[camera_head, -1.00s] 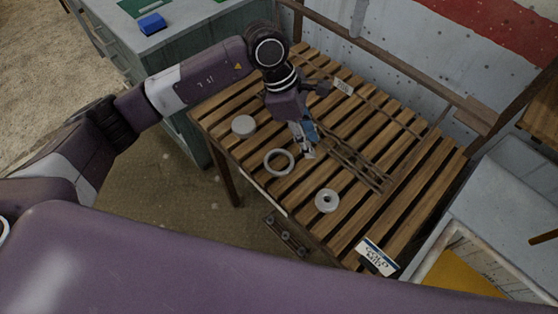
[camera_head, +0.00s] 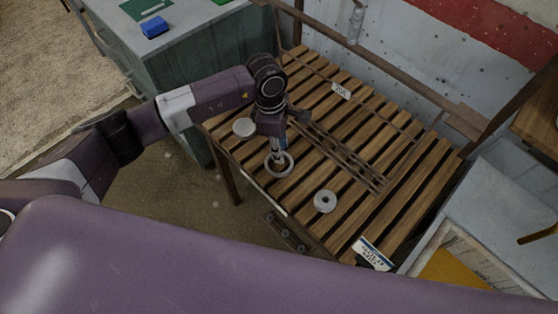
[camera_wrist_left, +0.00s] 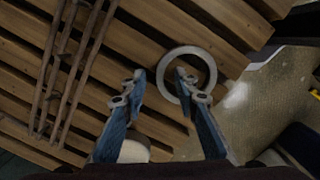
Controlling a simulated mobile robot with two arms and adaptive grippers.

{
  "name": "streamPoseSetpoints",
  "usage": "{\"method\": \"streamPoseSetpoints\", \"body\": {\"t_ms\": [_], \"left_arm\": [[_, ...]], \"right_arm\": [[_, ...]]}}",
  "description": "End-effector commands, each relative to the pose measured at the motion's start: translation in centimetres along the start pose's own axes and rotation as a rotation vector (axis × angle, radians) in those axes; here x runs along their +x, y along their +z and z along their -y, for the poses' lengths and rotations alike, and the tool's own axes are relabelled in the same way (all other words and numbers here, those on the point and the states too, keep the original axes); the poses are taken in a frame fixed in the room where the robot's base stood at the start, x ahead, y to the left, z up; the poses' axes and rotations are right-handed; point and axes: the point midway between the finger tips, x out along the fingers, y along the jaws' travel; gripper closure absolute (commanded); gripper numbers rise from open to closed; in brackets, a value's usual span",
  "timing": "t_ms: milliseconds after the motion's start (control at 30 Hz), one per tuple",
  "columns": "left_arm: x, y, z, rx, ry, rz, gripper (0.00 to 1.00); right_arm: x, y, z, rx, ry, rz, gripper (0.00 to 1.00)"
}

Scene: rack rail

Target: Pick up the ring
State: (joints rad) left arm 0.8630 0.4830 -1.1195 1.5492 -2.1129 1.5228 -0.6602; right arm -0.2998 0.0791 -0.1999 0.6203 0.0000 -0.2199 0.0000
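The grey ring (camera_head: 291,168) lies flat on the wooden slatted table near its front left edge. It also shows in the left wrist view (camera_wrist_left: 213,72), close to the table's edge. My left gripper (camera_head: 280,158) points down over the ring. In the left wrist view the gripper (camera_wrist_left: 160,78) is open, its fingers apart on either side of the ring's left rim. One fingertip appears within the ring's opening and the other outside it. I cannot tell whether either finger touches the ring. My right gripper is not in view.
A pale round disc (camera_head: 243,127) lies left of the ring, close to my left gripper. A thick washer with a small hole (camera_head: 325,201) lies to the right. Thin rails (camera_head: 345,159) run across the slats (camera_head: 405,205) behind. A cabinet (camera_head: 190,50) stands at the left.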

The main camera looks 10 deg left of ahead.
Motion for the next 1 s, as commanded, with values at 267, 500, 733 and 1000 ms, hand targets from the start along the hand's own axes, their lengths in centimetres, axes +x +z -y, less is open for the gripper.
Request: {"method": "streamPoseSetpoints", "body": {"t_ms": [267, 500, 733, 1000], "left_arm": [[0.0, 0.0, 0.0, 0.000, 0.001, 0.001, 0.85], [0.0, 0.0, 0.0, 0.000, 0.001, 0.001, 1.00], [-0.1, 0.1, 0.0, 0.000, 0.001, 0.001, 1.00], [-1.2, 0.2, -0.2, 0.000, 0.004, 0.003, 1.00]], "right_arm": [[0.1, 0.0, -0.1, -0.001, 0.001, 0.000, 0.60], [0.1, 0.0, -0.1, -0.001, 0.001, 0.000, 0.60], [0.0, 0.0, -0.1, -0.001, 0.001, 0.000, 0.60], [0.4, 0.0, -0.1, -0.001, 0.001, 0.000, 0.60]]}}
